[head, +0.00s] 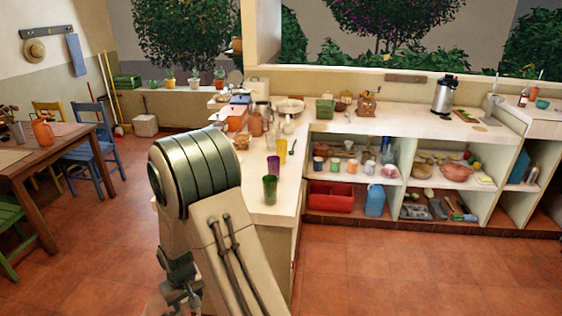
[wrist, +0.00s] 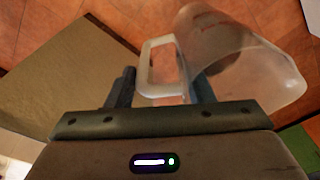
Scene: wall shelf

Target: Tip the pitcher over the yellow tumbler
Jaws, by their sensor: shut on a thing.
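My gripper (wrist: 160,88) is shut on this handle. The pitcher looks slanted in the wrist view; its true tilt and contents I cannot tell. In the head view my arm hides much of the gripper at lower left. The tumblers are not in the wrist view.
The shelf below holds mugs, a red crate (head: 330,197) and a blue jug (head: 375,199). A wooden table (head: 60,150) with chairs stands at left. The tiled floor at front right is clear.

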